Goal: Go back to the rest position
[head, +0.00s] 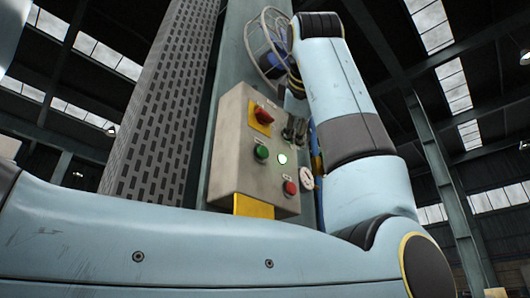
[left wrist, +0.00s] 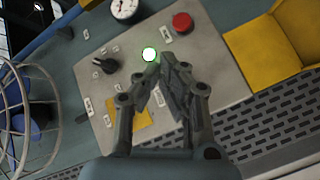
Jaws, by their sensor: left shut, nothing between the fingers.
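The lamp (head: 282,158) shows clear in the head view. I cannot tell how far the fingertips stand off the box. The green button (head: 262,152) is hidden behind the gripper in the left wrist view. My right gripper is out of view.
The box carries a red switch (head: 263,115) on a yellow plate, a red button (head: 290,187), a gauge (head: 307,178) and a black knob (left wrist: 105,65). A wire cage (head: 258,45) is close beside the wrist. A perforated panel (head: 165,110) stands left. Open hall lies right.

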